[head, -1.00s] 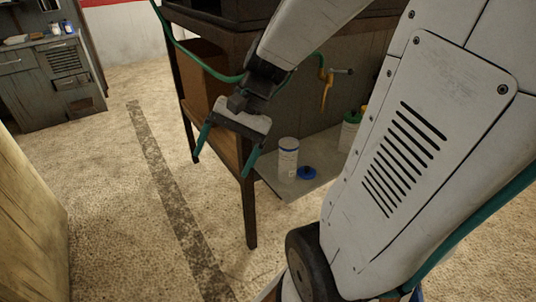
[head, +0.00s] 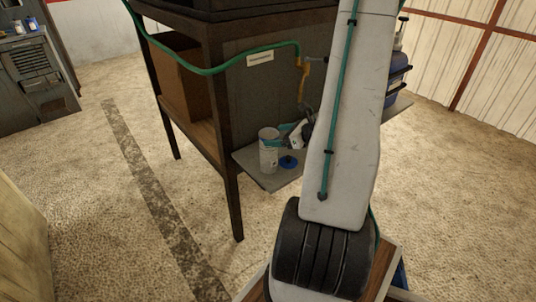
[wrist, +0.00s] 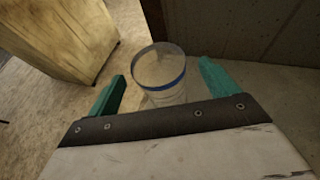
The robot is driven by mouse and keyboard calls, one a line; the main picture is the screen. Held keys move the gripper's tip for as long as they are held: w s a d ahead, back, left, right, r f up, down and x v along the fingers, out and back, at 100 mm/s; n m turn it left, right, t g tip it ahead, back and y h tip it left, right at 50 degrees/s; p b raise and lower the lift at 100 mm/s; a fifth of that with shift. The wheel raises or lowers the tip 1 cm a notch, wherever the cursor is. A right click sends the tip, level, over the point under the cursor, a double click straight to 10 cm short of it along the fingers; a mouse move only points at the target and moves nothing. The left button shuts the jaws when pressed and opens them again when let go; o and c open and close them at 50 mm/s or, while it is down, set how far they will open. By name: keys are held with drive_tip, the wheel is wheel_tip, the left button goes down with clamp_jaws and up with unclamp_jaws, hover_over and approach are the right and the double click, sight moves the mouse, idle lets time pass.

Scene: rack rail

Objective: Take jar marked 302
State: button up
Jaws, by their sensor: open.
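A pale jar (head: 268,155) with a blue band stands upright on a grey shelf on the side of the dark rack. I cannot read its marking. My gripper (head: 282,141) is right beside the jar, partly hidden by my arm. In the wrist view my gripper (wrist: 161,78) is open, with one teal finger on each side of the jar (wrist: 160,72). I cannot tell whether a finger touches it.
The grey shelf (head: 262,178) sticks out low from the rack (head: 232,195). A green hose (head: 235,62) and an orange-handled tool (head: 303,75) are above it. A blue container (head: 398,75) stands behind my arm. The floor to the left is open.

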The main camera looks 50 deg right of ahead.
sight(264, 135)
drive_tip(key=x, duration=0.6)
drive_tip(key=c, duration=1.4)
